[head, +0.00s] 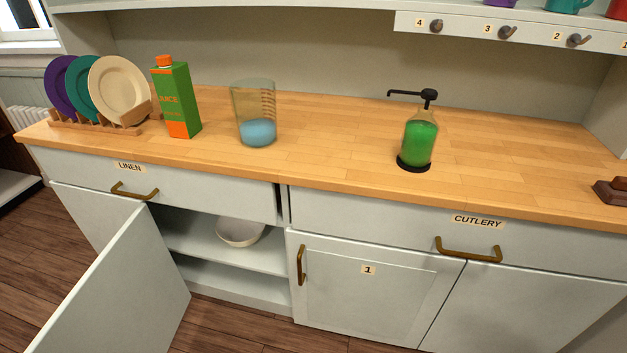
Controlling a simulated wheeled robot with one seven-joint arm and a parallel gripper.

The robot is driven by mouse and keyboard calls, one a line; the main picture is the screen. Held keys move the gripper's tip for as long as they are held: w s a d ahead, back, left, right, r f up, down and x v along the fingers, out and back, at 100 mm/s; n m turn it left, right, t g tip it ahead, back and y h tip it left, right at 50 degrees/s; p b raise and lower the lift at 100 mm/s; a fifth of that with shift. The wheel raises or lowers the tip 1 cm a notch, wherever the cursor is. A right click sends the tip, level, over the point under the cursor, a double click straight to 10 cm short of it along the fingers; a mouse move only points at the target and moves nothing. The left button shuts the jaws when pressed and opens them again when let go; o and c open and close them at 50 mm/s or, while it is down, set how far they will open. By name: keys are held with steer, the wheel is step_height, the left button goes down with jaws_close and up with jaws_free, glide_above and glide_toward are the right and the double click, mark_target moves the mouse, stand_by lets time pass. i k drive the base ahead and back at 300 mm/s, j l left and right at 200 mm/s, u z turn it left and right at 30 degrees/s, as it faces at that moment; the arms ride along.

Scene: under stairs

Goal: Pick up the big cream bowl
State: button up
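A cream bowl (241,233) sits upright on the upper shelf (200,247) inside the open lower-left cabinet. Its rim and front side show, and its top right part is close under the drawer above. No other bowl is in view to compare its size with. My gripper is not in view.
The cabinet door (128,290) stands open and juts out at the lower left. The linen drawer (185,185) is above the bowl. Door 1 (365,295) is shut just right of the opening. The wooden counter (320,135) holds plates, a juice carton, a beaker and a soap dispenser.

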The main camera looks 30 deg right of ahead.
mark_target(239, 233)
steer(key=i+j, duration=0.3)
steer(key=i, duration=0.2)
steer(key=i+j, duration=0.3)
steer(key=i, duration=0.2)
steer(key=i+j, duration=0.3)
steer(key=i, duration=0.15)
steer(key=i+j, duration=0.3)
steer(key=i, duration=0.2)
